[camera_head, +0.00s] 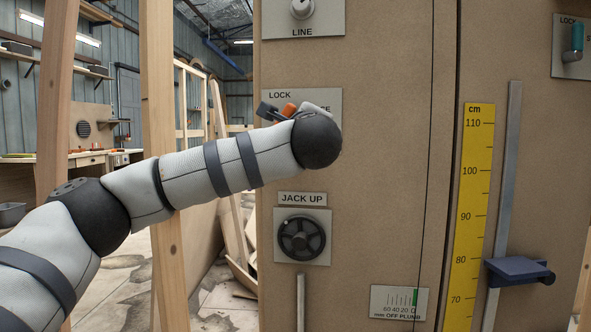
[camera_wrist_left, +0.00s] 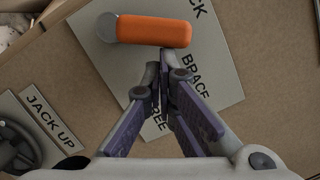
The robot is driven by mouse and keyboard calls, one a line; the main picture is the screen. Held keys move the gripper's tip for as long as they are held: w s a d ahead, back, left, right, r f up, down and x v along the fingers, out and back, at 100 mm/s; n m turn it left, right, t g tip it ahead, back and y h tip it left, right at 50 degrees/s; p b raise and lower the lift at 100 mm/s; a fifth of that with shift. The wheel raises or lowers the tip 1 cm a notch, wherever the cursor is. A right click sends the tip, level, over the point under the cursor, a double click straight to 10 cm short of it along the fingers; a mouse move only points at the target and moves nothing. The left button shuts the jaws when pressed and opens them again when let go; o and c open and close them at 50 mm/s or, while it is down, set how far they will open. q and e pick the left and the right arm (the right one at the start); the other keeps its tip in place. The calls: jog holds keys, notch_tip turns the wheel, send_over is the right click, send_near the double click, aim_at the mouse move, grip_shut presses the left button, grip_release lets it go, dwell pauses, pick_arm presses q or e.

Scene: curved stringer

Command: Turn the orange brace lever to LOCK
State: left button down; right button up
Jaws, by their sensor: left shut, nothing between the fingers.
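The orange brace lever (camera_wrist_left: 155,31) lies across the top of the left wrist view, with its round grey hub at the left end. Its free end points right, beside the letters "CK" of the partly cut-off LOCK label on the grey brace plate (camera_wrist_left: 222,75). My left gripper (camera_wrist_left: 162,75) is shut and empty, its fingertips just below the lever's handle; whether they touch it I cannot tell. In the head view a bit of the orange lever (camera_head: 289,110) shows behind my wrist, under the word LOCK. My wrist hides most of the plate and gripper. My right gripper is out of view.
The black JACK UP handwheel (camera_head: 302,237) sits below my wrist on the brown panel. A LINE knob (camera_head: 301,8) is above. A yellow cm scale (camera_head: 470,190) and blue slider (camera_head: 518,270) are at the right. Wooden posts (camera_head: 160,170) stand at the left near my arm.

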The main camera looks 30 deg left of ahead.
aim_at(294, 112)
pick_arm(q)
jog(key=r+b, duration=0.1)
jog(key=a+r+n+b, duration=0.1)
jog(key=b, duration=0.1)
jog(key=shift+s+a+r+n, duration=0.2)
jog(key=shift+s+n, duration=0.1)
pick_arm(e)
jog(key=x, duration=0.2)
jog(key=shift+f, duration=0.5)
pick_arm(q)
jog(key=shift+r, duration=0.15)
